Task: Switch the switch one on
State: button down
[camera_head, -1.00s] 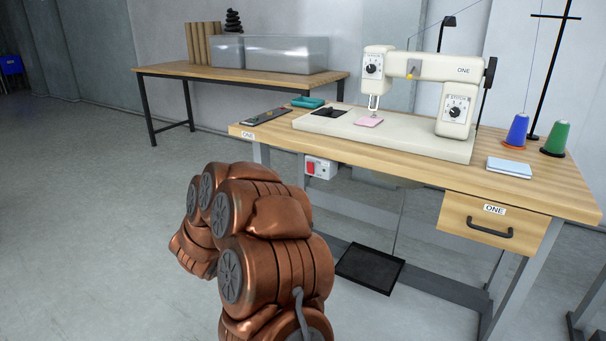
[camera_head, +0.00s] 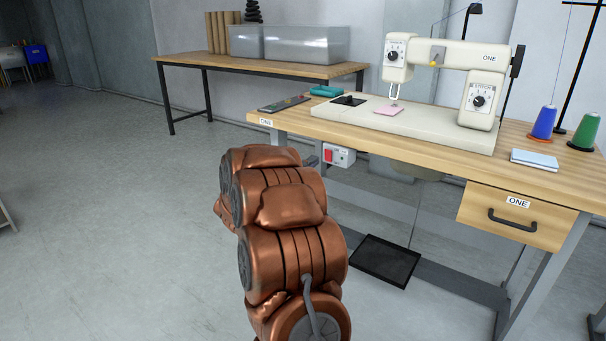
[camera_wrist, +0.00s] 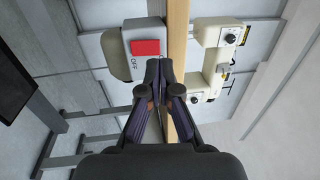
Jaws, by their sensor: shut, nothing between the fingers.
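The switch box (camera_head: 341,156) is a pale grey box with a red rocker, fixed under the left front edge of the sewing table marked ONE. In the wrist view the switch box (camera_wrist: 156,36) is close, with its red rocker (camera_wrist: 145,47) facing me and an OFF label beside the rocker. My gripper (camera_wrist: 157,66) is shut and empty. Its fingertips appear at the box's lower edge, just below and right of the rocker; I cannot tell whether they touch. In the head view my copper arm hides most of the gripper.
The sewing table (camera_head: 400,152) carries a cream sewing machine (camera_head: 440,85), thread spools and a blue pad. A drawer (camera_head: 516,214) is at its right. A black pedal tray (camera_head: 385,261) lies below. Another table (camera_head: 258,67) with clear bins stands behind. The floor at left is clear.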

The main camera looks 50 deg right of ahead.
aim_at(326, 149)
jog(key=shift+w+d+r+b, duration=0.15)
jog(key=shift+d+b, duration=0.25)
jog(key=shift+d, duration=0.95)
jog(key=shift+d+r+b, duration=0.15)
jog(key=shift+d+b, duration=0.25)
jog(key=shift+d, duration=0.95)
jog(key=shift+r, duration=0.1)
jog(key=shift+d+r+y+p, duration=0.2)
jog(key=shift+r+y+p, duration=0.1)
jog(key=shift+p, duration=0.6)
jog(key=shift+d+f, duration=0.1)
jog(key=shift+f, duration=0.1)
jog(key=a+r+p, duration=0.2)
jog(key=a, duration=1.2)
jog(key=shift+s, duration=0.3)
